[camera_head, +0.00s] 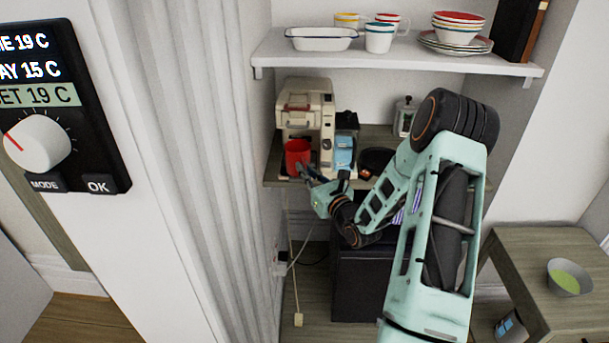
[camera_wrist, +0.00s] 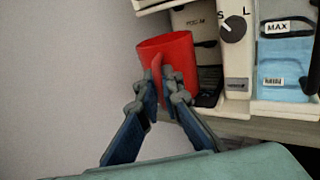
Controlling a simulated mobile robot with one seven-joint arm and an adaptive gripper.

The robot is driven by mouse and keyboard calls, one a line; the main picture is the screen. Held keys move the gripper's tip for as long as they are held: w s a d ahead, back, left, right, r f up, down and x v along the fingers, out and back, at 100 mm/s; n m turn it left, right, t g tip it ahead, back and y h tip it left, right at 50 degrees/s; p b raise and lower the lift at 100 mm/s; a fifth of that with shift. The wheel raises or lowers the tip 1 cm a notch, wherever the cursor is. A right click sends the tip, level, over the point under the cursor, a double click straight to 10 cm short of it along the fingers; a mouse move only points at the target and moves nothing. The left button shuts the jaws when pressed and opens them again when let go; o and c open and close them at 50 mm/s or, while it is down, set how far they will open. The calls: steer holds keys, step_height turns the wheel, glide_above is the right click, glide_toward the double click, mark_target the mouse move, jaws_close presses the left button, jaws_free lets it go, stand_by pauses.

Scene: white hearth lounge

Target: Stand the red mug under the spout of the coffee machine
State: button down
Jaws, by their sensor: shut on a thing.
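The red mug (camera_head: 297,154) is at the front of the cream coffee machine (camera_head: 308,103), at its left part. My gripper (camera_head: 306,174) is shut on the mug's near side. In the wrist view the fingers (camera_wrist: 162,92) pinch a red upright part of the mug (camera_wrist: 180,58), seemingly its handle. The mug looks nearly upright, slightly tilted in the wrist view. The dark drip tray (camera_wrist: 207,98) shows just right of and behind the mug. The spout is hidden, and I cannot tell whether the mug's base touches the tray.
The machine's blue water tank (camera_head: 343,152) and a black round dish (camera_head: 377,161) stand to the right on the counter (camera_head: 272,172). A shelf (camera_head: 400,58) with crockery hangs above. A white wall (camera_wrist: 60,70) is close at left.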

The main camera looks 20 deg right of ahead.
mark_target(306, 158)
steer(key=shift+w+d+f+b, duration=0.1)
steer(key=shift+w+d+b, duration=0.35)
steer(key=shift+w, duration=0.7)
steer(key=shift+w+d+r+b, duration=0.1)
steer(key=shift+w+d+b, duration=0.3)
steer(key=shift+w, duration=0.8)
steer(key=shift+w+d+f+b, duration=0.1)
steer(key=shift+w+d+b, duration=0.15)
steer(key=shift+w+d, duration=0.65)
steer(key=shift+w+a+f, duration=0.2)
steer(key=shift+a, duration=0.15)
steer(key=shift+f+b, duration=0.1)
steer(key=shift+b, duration=0.2)
steer(key=c, duration=2)
jaws_free()
steer(key=shift+c, duration=0.2)
steer(key=shift+s+f, duration=0.1)
steer(key=s+a+p, duration=0.1)
steer(key=s+a, duration=0.4)
steer(key=s, duration=0.7)
steer(key=shift+w, duration=0.1)
